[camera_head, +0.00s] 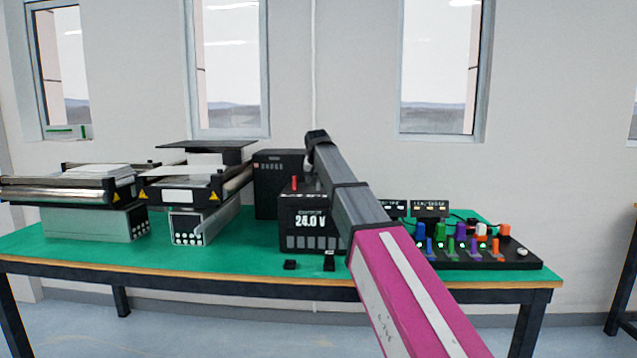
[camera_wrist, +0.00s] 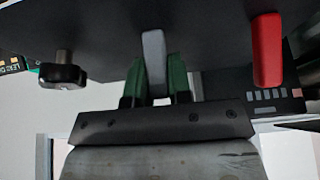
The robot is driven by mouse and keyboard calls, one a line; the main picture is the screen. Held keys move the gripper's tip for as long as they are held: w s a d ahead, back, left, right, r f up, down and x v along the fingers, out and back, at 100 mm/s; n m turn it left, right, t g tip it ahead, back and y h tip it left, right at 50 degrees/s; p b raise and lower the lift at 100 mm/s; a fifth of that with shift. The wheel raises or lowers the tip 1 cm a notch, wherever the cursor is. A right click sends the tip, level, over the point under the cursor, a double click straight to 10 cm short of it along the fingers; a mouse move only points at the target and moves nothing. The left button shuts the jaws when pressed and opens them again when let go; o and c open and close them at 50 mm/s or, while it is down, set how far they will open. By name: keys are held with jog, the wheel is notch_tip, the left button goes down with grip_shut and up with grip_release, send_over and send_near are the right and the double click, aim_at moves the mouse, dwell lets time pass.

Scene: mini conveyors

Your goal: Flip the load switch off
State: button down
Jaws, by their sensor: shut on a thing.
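A black power supply box (camera_head: 301,209) reading 24.0 V stands on the green table, with a small red lever (camera_head: 294,184) on its top. In the wrist view my gripper (camera_wrist: 156,76) has its two green fingers closed around a grey lever (camera_wrist: 153,52) on a dark panel (camera_wrist: 215,22). The red lever (camera_wrist: 267,50) stands to the right of it, apart from the fingers. No label shows which lever is the load switch. In the head view my arm hides the grey lever and the gripper's fingers.
A black knob (camera_wrist: 64,72) sits left of the fingers in the wrist view. A taller black box (camera_head: 268,190) stands behind the supply. Two mini conveyors (camera_head: 68,188) (camera_head: 190,190) are at left. A board with coloured levers (camera_head: 470,255) is at right.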

jog(key=t, duration=0.1)
jog(key=s+t, duration=0.1)
jog(key=t, duration=0.1)
jog(key=shift+s+r+t, duration=0.1)
jog(key=shift+s+t, duration=0.15)
jog(key=shift+t, duration=0.05)
jog(key=shift+s+t, duration=0.2)
jog(key=shift+t, duration=0.6)
jog(key=shift+s+t, duration=0.15)
jog(key=shift+t, duration=0.65)
jog(key=shift+r, duration=0.1)
jog(key=c, duration=1)
grip_release()
jog(key=shift+c, duration=0.2)
jog(key=v, duration=1)
jog(key=shift+s, duration=0.4)
jog(key=shift+a, duration=0.15)
